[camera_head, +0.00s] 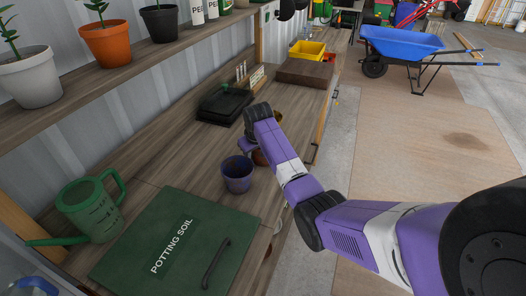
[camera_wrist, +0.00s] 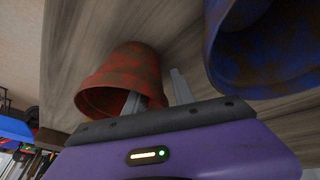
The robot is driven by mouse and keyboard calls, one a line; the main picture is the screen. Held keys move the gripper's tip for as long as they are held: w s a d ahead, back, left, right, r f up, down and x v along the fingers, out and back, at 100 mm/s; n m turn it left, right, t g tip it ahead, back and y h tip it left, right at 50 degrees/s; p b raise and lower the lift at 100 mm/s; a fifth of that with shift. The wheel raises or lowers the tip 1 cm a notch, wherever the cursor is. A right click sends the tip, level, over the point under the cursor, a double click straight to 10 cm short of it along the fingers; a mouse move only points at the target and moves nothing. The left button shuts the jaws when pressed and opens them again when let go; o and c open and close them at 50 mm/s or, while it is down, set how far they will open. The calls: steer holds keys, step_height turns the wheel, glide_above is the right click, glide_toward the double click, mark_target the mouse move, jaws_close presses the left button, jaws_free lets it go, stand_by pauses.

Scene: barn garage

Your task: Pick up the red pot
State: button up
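The red pot (camera_wrist: 122,68), a rusty red flowerpot, shows in the wrist view with its open mouth facing my gripper (camera_wrist: 154,84). The gripper's two fingers are apart. One finger overlaps the pot's mouth and seems to reach inside it; the other is outside, beside the pot's wall. I cannot tell whether either finger touches the wall. In the head view the red pot (camera_head: 260,158) is mostly hidden behind my purple arm, on the wooden workbench (camera_head: 190,150). My fingers are hidden there.
A blue pot (camera_head: 237,177) stands close beside the red one; it also shows in the wrist view (camera_wrist: 265,55). The potting soil box (camera_head: 160,228), watering can (camera_head: 92,212), black tray (camera_head: 222,105) and yellow bin (camera_head: 306,51) are on the bench. Potted plants line the shelf above.

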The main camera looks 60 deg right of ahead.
steer(key=shift+f, duration=0.1)
jaws_close()
stand_by(0.4)
